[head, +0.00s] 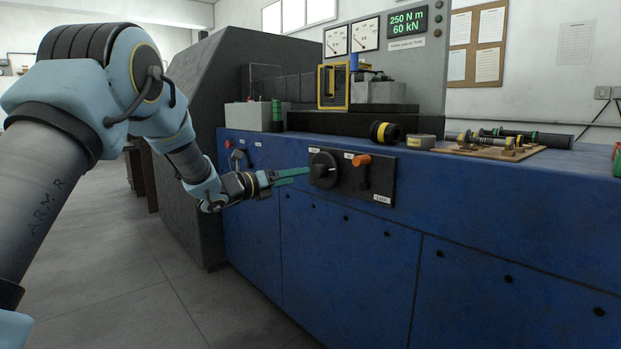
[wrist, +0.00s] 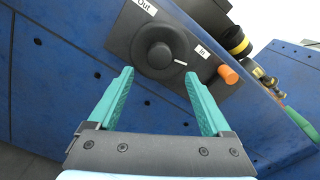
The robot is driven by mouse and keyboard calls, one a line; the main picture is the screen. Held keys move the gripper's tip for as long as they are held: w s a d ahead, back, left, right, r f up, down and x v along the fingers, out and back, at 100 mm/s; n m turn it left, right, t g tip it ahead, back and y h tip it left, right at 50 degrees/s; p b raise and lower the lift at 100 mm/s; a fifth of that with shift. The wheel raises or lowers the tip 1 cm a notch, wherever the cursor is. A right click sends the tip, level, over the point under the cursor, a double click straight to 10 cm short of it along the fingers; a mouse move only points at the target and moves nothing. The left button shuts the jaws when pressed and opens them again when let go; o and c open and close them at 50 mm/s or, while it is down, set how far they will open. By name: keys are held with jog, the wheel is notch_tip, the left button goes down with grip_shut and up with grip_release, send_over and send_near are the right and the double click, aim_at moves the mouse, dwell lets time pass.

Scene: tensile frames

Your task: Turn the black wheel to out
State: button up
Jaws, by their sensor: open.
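The black wheel (head: 323,169) is a round knob on a dark panel on the blue cabinet's front. In the wrist view the wheel (wrist: 158,50) shows a raised hub and a white mark on its right side, toward a small label (wrist: 202,52) that seems to read "In". An "Out" label (wrist: 145,5) sits at the upper left. My gripper (wrist: 158,73) is open, with its green fingertips at the wheel's near edge, one on each side. In the head view my gripper (head: 307,172) is just left of the wheel; contact cannot be told.
An orange-handled lever (head: 361,160) stands right of the wheel on the same panel; it also shows in the wrist view (wrist: 228,74). A red button (head: 228,143) and a grey handle are farther left. Black and yellow parts (head: 384,133) lie on the cabinet top. The floor is clear.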

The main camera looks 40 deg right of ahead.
aim_at(315, 172)
jog(key=d, duration=0.7)
jog(key=shift+s+d, duration=0.2)
grip_shut()
dwell(0.5)
